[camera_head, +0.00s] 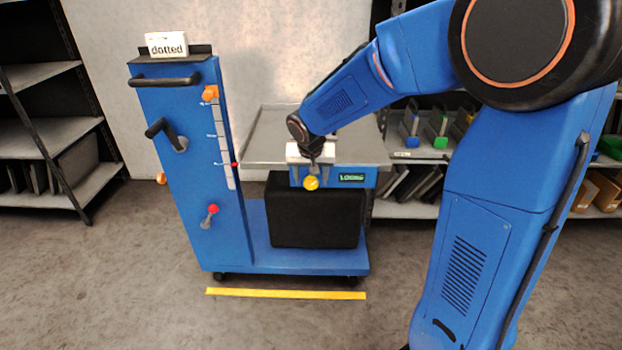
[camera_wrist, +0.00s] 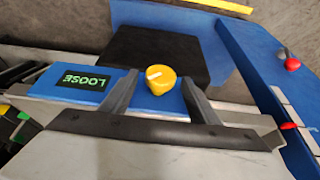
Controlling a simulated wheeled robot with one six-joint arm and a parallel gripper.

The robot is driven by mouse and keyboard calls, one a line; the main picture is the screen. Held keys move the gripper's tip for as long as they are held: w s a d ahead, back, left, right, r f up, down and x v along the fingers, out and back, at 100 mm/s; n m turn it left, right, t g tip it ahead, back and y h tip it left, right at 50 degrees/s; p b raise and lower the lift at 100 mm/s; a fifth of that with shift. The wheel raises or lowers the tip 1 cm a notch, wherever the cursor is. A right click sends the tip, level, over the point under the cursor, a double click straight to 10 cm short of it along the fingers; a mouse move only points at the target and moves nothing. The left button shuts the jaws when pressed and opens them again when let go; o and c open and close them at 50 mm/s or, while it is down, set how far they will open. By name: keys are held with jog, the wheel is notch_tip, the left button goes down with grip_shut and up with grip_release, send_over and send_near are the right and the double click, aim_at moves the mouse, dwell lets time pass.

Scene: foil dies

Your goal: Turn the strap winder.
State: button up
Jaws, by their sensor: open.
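The strap winder appears to be the yellow knob (camera_head: 311,184) on the front of a blue panel (camera_head: 335,179) under the grey tray. A dark display on this panel reads LOOSE in green (camera_head: 352,178); it shows upside down in the wrist view (camera_wrist: 84,80). In the wrist view the yellow knob (camera_wrist: 160,82) has a white mark on its upper left. My gripper (camera_wrist: 160,77) is open, with one dark finger on each side of the knob. Gaps show between the fingers and the knob. In the head view my gripper (camera_head: 313,172) hangs at the knob and hides part of the panel.
A blue cart column (camera_head: 190,230) stands left with a black crank handle (camera_head: 160,129), a red-tipped lever (camera_head: 211,210) and a white scale strip (camera_head: 221,140). A black box (camera_head: 310,225) sits below the panel. A grey tray (camera_head: 262,135) lies behind. A yellow floor line (camera_head: 285,294) runs in front.

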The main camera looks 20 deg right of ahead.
jog(key=shift+f, duration=0.1)
jog(key=c, duration=1)
jog(key=shift+a, duration=0.1)
jog(key=h, duration=0.1)
jog(key=g+h, duration=0.1)
jog(key=h, duration=0.1)
jog(key=shift+w+a+f+n+h, duration=0.1)
jog(key=shift+w+a+n+h, duration=0.1)
jog(key=shift+a+n+h, duration=0.15)
jog(key=h, duration=0.1)
jog(key=n+h, duration=0.1)
jog(key=h, duration=0.1)
jog(key=g+h, duration=0.1)
jog(key=h, duration=0.1)
jog(key=shift+w+a+f, duration=0.1)
jog(key=shift+a+f, duration=0.2)
jog(key=shift+a, duration=0.1)
jog(key=shift+n+h, duration=0.25)
